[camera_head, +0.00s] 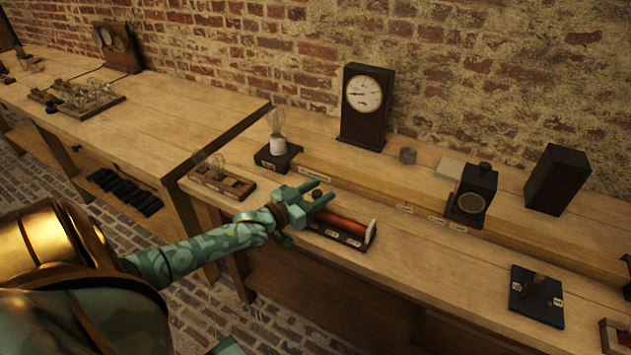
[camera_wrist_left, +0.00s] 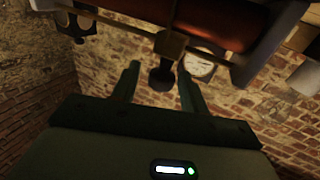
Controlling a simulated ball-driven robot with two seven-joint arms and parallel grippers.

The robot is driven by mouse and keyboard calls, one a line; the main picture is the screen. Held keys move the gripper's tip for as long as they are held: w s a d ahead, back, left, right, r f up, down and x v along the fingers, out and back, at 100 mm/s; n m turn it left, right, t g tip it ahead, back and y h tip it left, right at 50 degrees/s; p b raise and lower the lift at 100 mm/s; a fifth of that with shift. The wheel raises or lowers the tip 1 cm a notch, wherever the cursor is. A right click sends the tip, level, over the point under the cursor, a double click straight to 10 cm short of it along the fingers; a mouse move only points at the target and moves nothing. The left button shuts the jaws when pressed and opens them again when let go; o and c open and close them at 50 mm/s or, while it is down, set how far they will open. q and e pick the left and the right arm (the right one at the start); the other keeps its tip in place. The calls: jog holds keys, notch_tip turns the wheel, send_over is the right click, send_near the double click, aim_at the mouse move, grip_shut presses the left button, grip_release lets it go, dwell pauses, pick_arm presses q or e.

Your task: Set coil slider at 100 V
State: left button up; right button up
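The coil (camera_head: 345,225) is a red-orange cylinder on a dark base with small white labels, near the front of the right bench. It also shows upside down at the top of the left wrist view (camera_wrist_left: 215,20). Its slider has a dark round knob (camera_wrist_left: 161,78) and sits toward the coil's left end in the head view. My left gripper (camera_head: 318,197) is at that end, open, with its fingers (camera_wrist_left: 158,84) on either side of the knob and visible gaps to it. The label print is too small to read. My right gripper is not in view.
A dark cased dial meter (camera_head: 364,93) stands behind the coil. A lamp on a dark base (camera_head: 277,155) and a wooden lamp board (camera_head: 222,182) are to the left. A small dark meter (camera_head: 471,195), a black box (camera_head: 557,180) and a switch block (camera_head: 537,295) are to the right.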

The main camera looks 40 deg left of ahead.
pick_arm(q)
jog(key=s+a+p, duration=0.2)
jog(key=s+p, duration=0.1)
jog(key=s, duration=1.3)
jog(key=shift+a, duration=0.25)
